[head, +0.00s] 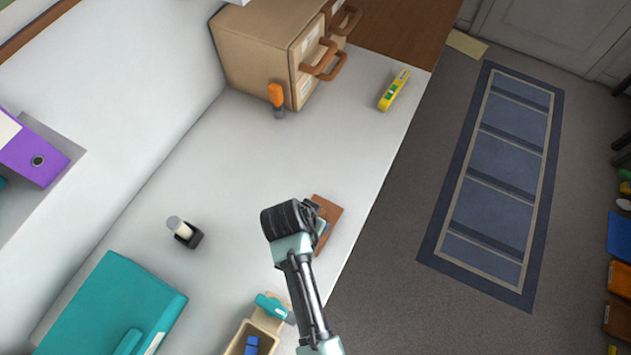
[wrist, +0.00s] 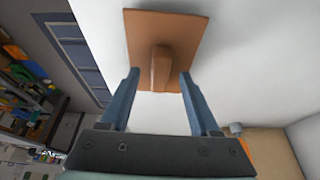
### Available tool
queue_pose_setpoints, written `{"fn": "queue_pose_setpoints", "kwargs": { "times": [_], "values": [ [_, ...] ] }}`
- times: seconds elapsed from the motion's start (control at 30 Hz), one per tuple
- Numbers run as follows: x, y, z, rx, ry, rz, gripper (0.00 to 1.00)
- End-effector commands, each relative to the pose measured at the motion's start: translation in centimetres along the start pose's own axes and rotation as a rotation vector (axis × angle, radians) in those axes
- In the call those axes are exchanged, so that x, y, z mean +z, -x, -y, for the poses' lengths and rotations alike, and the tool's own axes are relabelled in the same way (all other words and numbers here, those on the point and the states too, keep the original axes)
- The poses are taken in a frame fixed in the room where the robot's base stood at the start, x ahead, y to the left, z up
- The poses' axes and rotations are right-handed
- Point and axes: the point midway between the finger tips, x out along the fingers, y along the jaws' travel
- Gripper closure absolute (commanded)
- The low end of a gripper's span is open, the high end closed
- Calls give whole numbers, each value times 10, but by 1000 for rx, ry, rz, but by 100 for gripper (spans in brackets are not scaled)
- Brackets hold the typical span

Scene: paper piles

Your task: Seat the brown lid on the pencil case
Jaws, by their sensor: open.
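The brown lid (head: 331,212) lies flat on the white desk near its right edge, partly hidden by my arm in the head view. In the wrist view the lid (wrist: 187,32) is a brown rectangular plate with a raised handle (wrist: 161,68). My gripper (wrist: 160,77) is open, with its fingertips on either side of the handle and visible gaps to it. In the head view my gripper (head: 319,226) is mostly hidden over the lid. An open beige box (head: 235,346), likely the pencil case, stands at the bottom with blue pieces inside.
A teal object (head: 272,306) is at the beige box's far end. A teal binder (head: 112,305) and a dark holder with a white-topped item (head: 186,235) are left. A drawer cabinet (head: 250,50), orange-handled tool (head: 277,97) and yellow level (head: 394,90) are at the back. The desk's middle is clear.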

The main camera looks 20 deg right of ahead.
Motion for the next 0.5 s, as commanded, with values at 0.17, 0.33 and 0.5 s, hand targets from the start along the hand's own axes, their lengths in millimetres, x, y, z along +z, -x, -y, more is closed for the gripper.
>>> {"fn": "queue_pose_setpoints", "kwargs": {
  "times": [0.17, 0.33, 0.5],
  "values": [
    [0, -2, 0, 0, 0, -1, 38],
    [0, -1, 0, 0, 0, 0, 55],
    [0, -1, 0, 0, 0, 0, 86]
  ]
}}
